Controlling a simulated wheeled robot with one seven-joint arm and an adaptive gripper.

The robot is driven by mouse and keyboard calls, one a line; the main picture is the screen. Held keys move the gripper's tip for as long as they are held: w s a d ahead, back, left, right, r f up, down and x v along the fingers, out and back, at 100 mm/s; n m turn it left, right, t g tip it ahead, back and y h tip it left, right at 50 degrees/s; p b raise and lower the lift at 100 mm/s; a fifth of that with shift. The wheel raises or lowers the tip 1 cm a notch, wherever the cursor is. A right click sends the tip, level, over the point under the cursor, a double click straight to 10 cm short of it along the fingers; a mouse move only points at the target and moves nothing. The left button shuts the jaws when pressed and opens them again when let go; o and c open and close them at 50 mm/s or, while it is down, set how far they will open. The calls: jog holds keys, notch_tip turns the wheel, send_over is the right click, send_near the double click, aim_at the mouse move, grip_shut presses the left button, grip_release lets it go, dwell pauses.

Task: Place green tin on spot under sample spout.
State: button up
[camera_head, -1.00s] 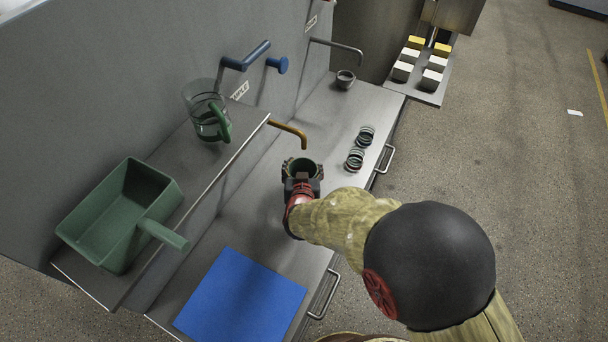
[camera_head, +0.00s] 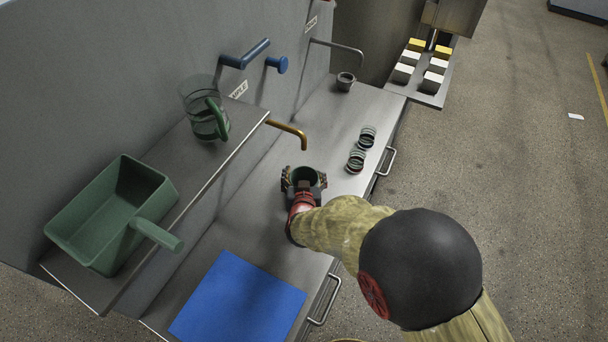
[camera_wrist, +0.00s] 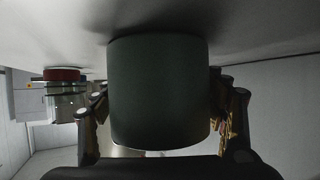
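The green tin (camera_head: 305,175) stands upright between the fingers of my gripper (camera_head: 304,181), its open top facing up. It is below and slightly in front of the tip of the orange-brown sample spout (camera_head: 290,129) in the head view. In the wrist view the dark green tin (camera_wrist: 158,95) fills the middle, its base at or very near the grey surface. The fingers of my gripper (camera_wrist: 160,105) flank both its sides, very close. I cannot tell whether they press on it or are slightly apart.
A blue mat (camera_head: 239,302) is at the front. A shelf (camera_head: 165,223) on the left bears a green scoop (camera_head: 100,222) and a glass jug (camera_head: 205,112). A small cup (camera_head: 345,82) stands at the back.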

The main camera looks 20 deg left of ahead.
jog(key=shift+o, duration=0.9)
jog(key=shift+r, duration=0.25)
jog(key=p+v, duration=0.3)
jog(key=v, duration=0.7)
jog(key=shift+s+p, duration=0.2)
jog(key=shift+p, duration=0.2)
jog(key=shift+v, duration=0.85)
jog(key=shift+f, duration=0.1)
